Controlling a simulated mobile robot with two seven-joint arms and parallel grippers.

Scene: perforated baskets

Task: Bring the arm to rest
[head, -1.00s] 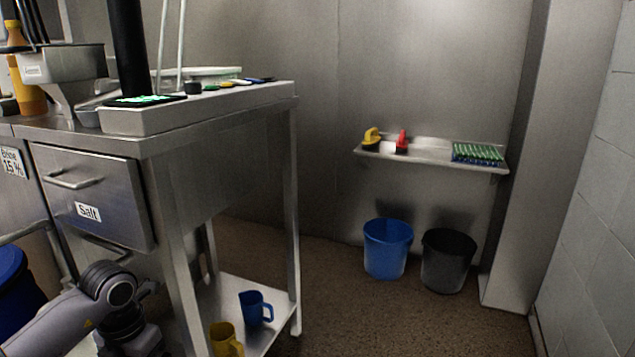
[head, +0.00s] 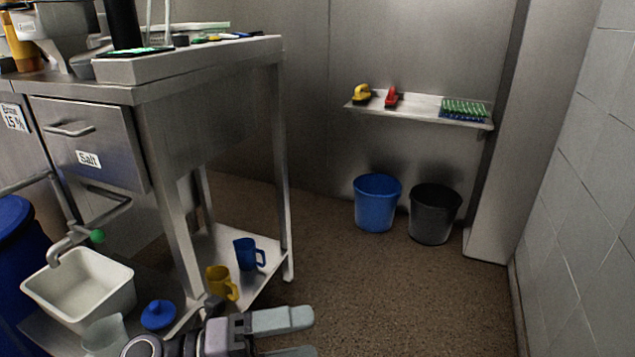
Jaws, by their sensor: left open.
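My left gripper (head: 300,335) shows at the bottom of the head view, pointing right. Its two grey fingers are spread apart with nothing between them, and the lower finger is partly cut off by the picture's edge. It is in front of the steel table's lower shelf (head: 268,285) and appears over the brown floor. My right gripper is not in view.
The steel table (head: 215,125) stands at left, with a yellow jug (head: 220,283) and a blue jug (head: 246,254) on its lower shelf. A white tub (head: 80,290) is at lower left. A blue bucket (head: 377,204) and a black bucket (head: 434,215) stand by the wall.

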